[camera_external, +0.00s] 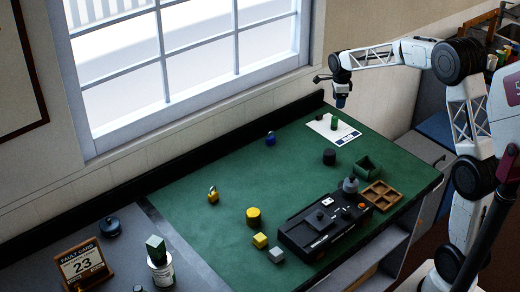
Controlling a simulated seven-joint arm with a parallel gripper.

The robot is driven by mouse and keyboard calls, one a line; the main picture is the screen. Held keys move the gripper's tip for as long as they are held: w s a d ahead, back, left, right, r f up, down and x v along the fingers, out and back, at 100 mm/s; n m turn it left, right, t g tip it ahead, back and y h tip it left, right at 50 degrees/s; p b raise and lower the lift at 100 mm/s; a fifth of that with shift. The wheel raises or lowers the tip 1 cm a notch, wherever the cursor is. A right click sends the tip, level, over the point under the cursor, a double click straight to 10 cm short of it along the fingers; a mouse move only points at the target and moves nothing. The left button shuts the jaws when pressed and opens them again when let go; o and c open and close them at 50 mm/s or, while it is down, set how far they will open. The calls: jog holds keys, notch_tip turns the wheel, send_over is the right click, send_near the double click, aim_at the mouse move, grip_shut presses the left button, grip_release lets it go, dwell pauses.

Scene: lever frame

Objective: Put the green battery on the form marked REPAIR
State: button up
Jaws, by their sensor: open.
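A small green cylinder (334,122), which looks like the green battery, stands upright on a white paper form (322,131) at the back right of the green mat. The form has a dark blue printed block near its right corner; its wording is too small to read. My gripper (340,104) is open and empty, pointing down above the green cylinder, with a visible gap between them. A small dark reddish thing (319,117) is also at the form's far edge.
Near the form are a black cylinder (329,157), an open green box (367,167) and a wooden compartment tray (381,195). A black device (325,226) lies at the front. A blue item (270,139) and yellow pieces (253,216) stand left. The mat's middle is clear.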

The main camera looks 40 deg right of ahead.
jog(key=s+a+r+n, duration=0.3)
jog(key=s+a+n, duration=0.1)
jog(key=s, duration=0.5)
jog(key=s+a+r+n+t, duration=0.1)
jog(key=s+a+r+n, duration=0.35)
jog(key=s, duration=0.35)
jog(key=s+a+r+n, duration=0.3)
jog(key=s+a+n, duration=0.15)
jog(key=s, duration=0.45)
jog(key=s+a+f+n, duration=0.2)
jog(key=s+n, duration=0.4)
jog(key=s, duration=0.5)
jog(key=s+a+f+n+t, duration=0.1)
jog(key=s+n, duration=0.5)
jog(key=s, duration=0.6)
jog(key=a+f, duration=0.1)
jog(key=a, duration=0.1)
jog(key=shift+s+a+f, duration=0.25)
jog(key=shift+s+a, duration=0.05)
jog(key=shift+a, duration=0.1)
